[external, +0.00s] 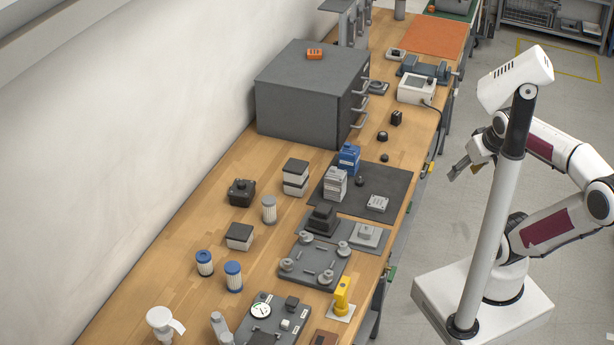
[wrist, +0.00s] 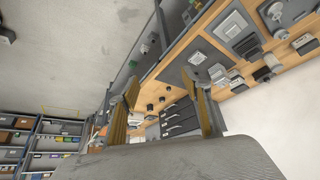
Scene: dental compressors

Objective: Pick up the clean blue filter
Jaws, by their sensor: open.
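Two blue-capped filters with pale pleated sides stand upright on the wooden bench in the external view: one farther left (external: 204,263) and one closer to the front (external: 233,277). From here I cannot tell which of the two is clean. A similar filter with a grey cap (external: 269,210) stands farther back. My gripper (external: 459,170) is off to the right of the bench, above the floor side, far from the filters. In the wrist view its two fingers (wrist: 168,100) are spread with nothing between them. I cannot make out the blue filters in the wrist view.
A grey drawer cabinet (external: 305,95) stands at the back of the bench. Dark boxes, a grey fixture plate (external: 315,285), a dark mat (external: 395,183) and a yellow device (external: 342,295) lie between my arm and the filters. Bare wood surrounds the filters on the left.

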